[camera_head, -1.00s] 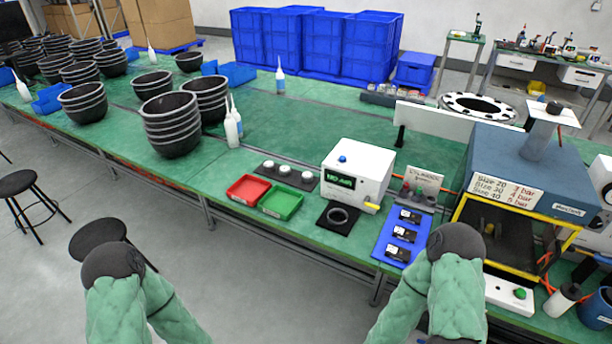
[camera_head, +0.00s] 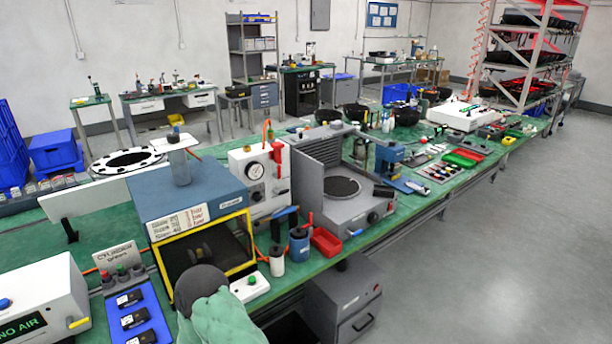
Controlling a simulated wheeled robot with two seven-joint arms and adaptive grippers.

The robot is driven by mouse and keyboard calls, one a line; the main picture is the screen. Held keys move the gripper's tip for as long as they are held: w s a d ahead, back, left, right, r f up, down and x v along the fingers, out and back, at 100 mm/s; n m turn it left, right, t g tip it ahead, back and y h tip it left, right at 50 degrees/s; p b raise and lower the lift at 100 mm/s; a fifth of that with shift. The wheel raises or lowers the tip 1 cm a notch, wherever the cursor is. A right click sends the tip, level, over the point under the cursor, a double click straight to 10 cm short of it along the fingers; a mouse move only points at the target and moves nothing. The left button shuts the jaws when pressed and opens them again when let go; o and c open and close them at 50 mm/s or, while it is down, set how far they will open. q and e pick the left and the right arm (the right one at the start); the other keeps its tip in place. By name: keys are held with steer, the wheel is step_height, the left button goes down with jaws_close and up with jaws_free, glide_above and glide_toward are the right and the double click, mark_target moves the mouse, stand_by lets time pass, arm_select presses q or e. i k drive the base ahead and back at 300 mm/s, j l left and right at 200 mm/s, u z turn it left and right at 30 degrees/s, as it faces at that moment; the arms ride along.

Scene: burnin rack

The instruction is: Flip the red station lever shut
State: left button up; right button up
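A red lever-like part (camera_head: 277,158) stands upright on the right side of a white box with a round gauge (camera_head: 256,182), on the green bench right of the middle-left blue press. It is small here, and I cannot tell whether it counts as open or shut. Neither of my grippers shows in the head view. One green-sleeved arm of mine with a dark joint shows at the bottom, in front of the press, and its gripper is out of the picture.
The blue press (camera_head: 185,190) with a yellow frame and a grey machine (camera_head: 345,205) flank the gauge box. Bottles and a red bin (camera_head: 326,241) stand in front. A rack with red lights (camera_head: 530,55) is far right. The floor (camera_head: 510,260) at right is clear.

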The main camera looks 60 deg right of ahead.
mark_target(278, 176)
steer(key=z, duration=1.85)
